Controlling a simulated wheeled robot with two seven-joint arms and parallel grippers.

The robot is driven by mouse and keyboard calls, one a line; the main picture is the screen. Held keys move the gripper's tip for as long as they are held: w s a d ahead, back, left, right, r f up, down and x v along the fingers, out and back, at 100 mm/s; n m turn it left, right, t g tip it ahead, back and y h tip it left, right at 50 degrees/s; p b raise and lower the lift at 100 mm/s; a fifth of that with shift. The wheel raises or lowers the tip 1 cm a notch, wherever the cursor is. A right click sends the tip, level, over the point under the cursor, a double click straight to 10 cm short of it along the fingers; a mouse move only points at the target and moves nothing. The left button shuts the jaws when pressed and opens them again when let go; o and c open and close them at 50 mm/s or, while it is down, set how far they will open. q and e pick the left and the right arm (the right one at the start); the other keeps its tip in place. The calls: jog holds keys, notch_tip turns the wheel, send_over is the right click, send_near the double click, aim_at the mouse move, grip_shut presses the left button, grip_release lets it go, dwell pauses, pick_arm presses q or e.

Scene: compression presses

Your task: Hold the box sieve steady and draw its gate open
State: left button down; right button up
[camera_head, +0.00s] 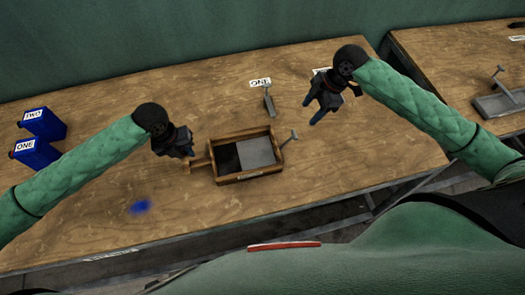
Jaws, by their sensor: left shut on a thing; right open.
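The box sieve (262,175) is a shallow wooden tray with a handle (199,163) on its left side. Inside it a dark area (228,158) shows on the left and a grey plate (256,152) on the right. A grey metal pull (289,138) sticks out at its right end, likely the gate's. My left gripper (188,156) is shut at the wooden handle, and its fingertips are partly hidden. My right gripper (314,114) is open and empty, above the table behind and right of the sieve, apart from the pull.
A label "ONE" (260,83) and a small grey metal piece (269,103) lie behind the sieve. Blue containers marked TWO (45,123) and ONE (37,154) stand at the left. A blue patch (140,207) is front left. A grey press (502,100) is on the right table. The front right is clear.

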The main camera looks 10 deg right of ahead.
aim_at(292, 138)
jog(key=shift+g, duration=0.3)
jog(key=shift+s+a+f, duration=0.45)
jog(key=shift+a+f, duration=0.6)
jog(key=shift+f, duration=0.65)
jog(key=shift+s+a+f, duration=0.4)
jog(key=shift+a+f, duration=0.6)
jog(key=shift+f, duration=0.7)
jog(key=shift+s+a+f, duration=0.45)
jog(key=shift+a+f, duration=0.6)
jog(key=shift+f, duration=0.65)
jog(key=c, duration=1.1)
